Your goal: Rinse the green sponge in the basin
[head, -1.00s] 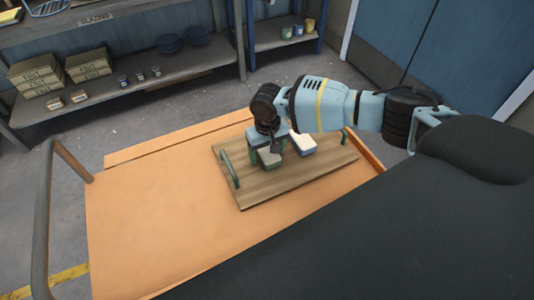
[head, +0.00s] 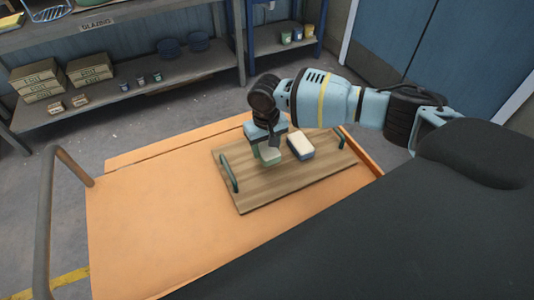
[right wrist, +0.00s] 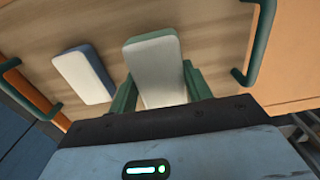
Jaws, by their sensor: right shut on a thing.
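My right gripper (head: 267,147) is over the wooden tray, with its green fingers pointing down. It is shut on the green sponge (head: 270,157), which has a pale top face and a green edge. In the right wrist view the green sponge (right wrist: 155,68) sits between the two fingers (right wrist: 158,92). It looks a little above the tray, though the gap is hard to judge. My left gripper is not in view. No basin shows in these frames.
A blue sponge (head: 301,146) with a pale top lies on the wooden tray (head: 262,190), right of the held one. The tray has green handles (head: 230,172) and rests on an orange table (head: 150,225) with bare space at left. Shelves (head: 180,72) stand behind.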

